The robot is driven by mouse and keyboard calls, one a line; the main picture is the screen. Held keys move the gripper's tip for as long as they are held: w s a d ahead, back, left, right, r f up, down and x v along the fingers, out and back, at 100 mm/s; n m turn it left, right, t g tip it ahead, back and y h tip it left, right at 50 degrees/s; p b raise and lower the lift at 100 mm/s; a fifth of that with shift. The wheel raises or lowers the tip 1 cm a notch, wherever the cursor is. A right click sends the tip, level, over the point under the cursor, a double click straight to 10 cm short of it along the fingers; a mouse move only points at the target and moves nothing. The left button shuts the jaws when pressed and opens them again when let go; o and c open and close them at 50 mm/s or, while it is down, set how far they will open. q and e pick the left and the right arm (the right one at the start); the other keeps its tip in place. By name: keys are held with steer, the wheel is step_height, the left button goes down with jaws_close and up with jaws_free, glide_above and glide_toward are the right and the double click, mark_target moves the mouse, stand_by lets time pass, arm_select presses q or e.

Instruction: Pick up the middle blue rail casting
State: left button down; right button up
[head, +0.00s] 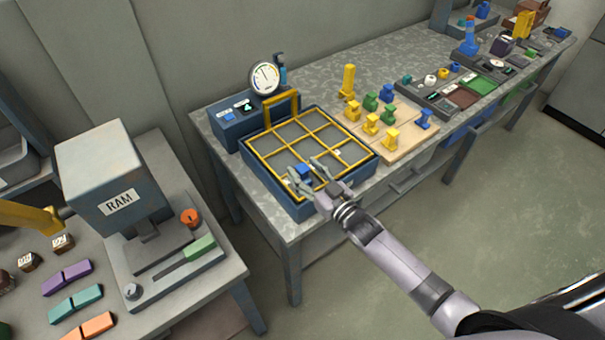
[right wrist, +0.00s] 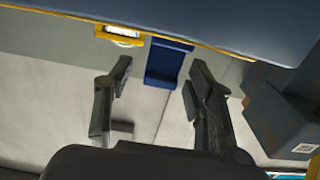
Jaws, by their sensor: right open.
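My right gripper (head: 303,167) is open over the near part of a blue tray (head: 262,186) with a yellow grid. A small blue casting (head: 303,173) shows in the tray between its fingers. In the right wrist view, the blue casting (right wrist: 168,62) lies ahead, between and beyond the open fingertips (right wrist: 160,72); no contact is visible. Two more blue castings stand on a pale board to the right, one at the back (head: 387,93) and one at the right end (head: 423,118). I cannot tell which blue one is the middle. My left gripper is not in view.
Yellow castings (head: 371,124) and green castings (head: 370,101) stand on the board (head: 407,146). A gauge (head: 265,78) and control box (head: 238,122) stand behind the tray. A RAM press (head: 118,190) is on the left bench. The yellow grid bars divide the tray.

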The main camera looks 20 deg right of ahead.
steer(key=shift+x, duration=0.8)
jaws_close()
steer(key=shift+r, duration=0.1)
